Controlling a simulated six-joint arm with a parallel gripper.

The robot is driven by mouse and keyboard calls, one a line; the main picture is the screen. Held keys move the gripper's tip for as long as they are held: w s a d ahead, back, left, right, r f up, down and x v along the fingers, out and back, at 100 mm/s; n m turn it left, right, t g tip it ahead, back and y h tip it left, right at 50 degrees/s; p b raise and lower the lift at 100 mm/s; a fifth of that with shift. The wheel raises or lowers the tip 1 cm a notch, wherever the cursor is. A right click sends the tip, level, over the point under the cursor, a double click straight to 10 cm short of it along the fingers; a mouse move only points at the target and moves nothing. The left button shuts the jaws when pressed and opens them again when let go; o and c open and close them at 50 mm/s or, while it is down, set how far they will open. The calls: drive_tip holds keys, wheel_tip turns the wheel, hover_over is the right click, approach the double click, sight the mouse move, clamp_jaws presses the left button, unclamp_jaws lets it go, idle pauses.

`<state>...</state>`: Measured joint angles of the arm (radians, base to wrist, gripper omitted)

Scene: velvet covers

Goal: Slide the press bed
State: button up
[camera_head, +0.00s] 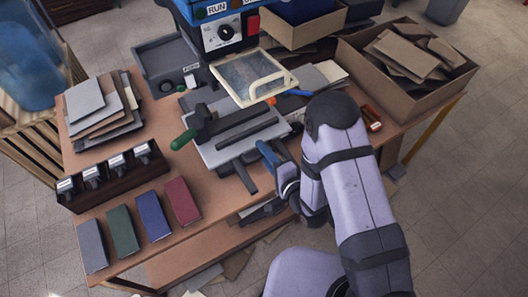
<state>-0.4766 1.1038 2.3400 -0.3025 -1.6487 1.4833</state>
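The press bed appears to be the grey plate (218,155) at the middle of the table, with dark bars lying across it. A green-handled lever (184,139) sticks out at its left. The blue press (222,32) with a dial stands behind, and a clear guard with a pale handle (252,78) is in front of it. My gripper (267,155) has blue fingertips at the bed's front right edge. I cannot tell whether it touches the bed. Its fingers overlap in this view, so their opening is hidden.
Grey, green, blue and red covers (183,201) lie at the front left. A dark rack with several stamps (112,172) and stacked sheets (101,105) are behind them. A grey tray (168,66) stands back left. Cardboard boxes (407,100) crowd the back right.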

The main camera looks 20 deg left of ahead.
clamp_jaws()
drive_tip(key=shift+r+b+x, duration=0.2)
drive_tip(key=shift+b+x, duration=0.05)
drive_tip(key=shift+x, duration=0.8)
drive_tip(key=shift+r+b+x, duration=0.15)
drive_tip(key=shift+b+x, duration=0.05)
drive_tip(key=shift+x, duration=0.9)
drive_tip(key=shift+o, duration=0.5)
unclamp_jaws()
drive_tip(key=shift+o, duration=0.4)
drive_tip(key=shift+s+r, duration=0.1)
